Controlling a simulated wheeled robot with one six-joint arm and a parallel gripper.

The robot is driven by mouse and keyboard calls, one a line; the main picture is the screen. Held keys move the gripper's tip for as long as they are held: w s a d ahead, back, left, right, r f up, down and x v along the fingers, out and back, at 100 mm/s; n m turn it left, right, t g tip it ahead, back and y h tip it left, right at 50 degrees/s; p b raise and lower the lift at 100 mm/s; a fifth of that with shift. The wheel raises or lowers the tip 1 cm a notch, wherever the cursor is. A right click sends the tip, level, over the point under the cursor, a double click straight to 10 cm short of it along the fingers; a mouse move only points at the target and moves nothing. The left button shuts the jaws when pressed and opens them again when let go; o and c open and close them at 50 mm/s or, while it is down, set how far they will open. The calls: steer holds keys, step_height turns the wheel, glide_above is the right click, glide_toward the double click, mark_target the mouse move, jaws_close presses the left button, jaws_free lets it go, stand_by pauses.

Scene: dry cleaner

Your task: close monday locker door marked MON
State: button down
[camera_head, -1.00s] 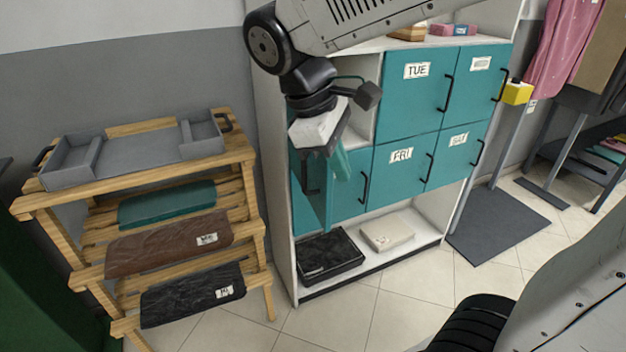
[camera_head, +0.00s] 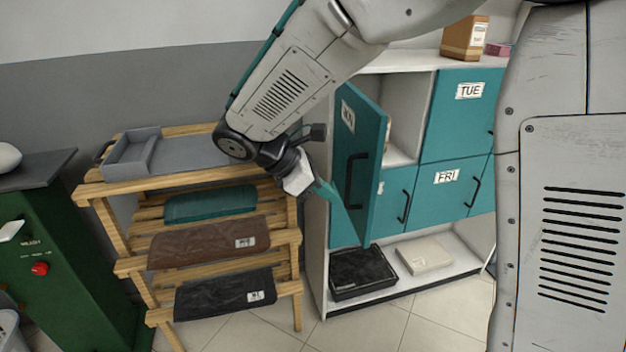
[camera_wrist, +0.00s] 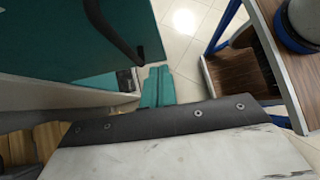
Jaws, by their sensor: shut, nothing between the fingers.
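The MON locker door (camera_head: 370,150) is a teal panel standing open, swung out from the upper left compartment. Its label (camera_head: 348,117) is partly legible and its black handle (camera_head: 352,182) is on the face toward the left. My gripper (camera_head: 330,194) is shut and empty, its teal fingers at the lower outer side of this door, near the handle. I cannot tell whether they touch it. In the wrist view, a teal panel (camera_wrist: 60,35) with a black handle (camera_wrist: 115,30) fills the upper left, and my gripper's fingers (camera_wrist: 157,86) are together just beside it.
The open compartment (camera_head: 405,105) is beside the TUE door (camera_head: 468,110), which is closed; the FRI door (camera_head: 448,190) is closed below. A wooden rack (camera_head: 290,240) with folded garments stands close on the left. A black tray (camera_head: 362,272) lies on the bottom shelf.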

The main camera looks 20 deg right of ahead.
mark_target(368, 206)
steer(key=d, duration=0.1)
steer(key=d+f, duration=0.1)
steer(key=d, duration=0.2)
steer(key=shift+s+d+f, duration=0.1)
steer(key=shift+s+f, duration=0.1)
steer(key=shift+f, duration=0.2)
steer(key=shift+d, duration=0.8)
steer(key=shift+s, duration=0.1)
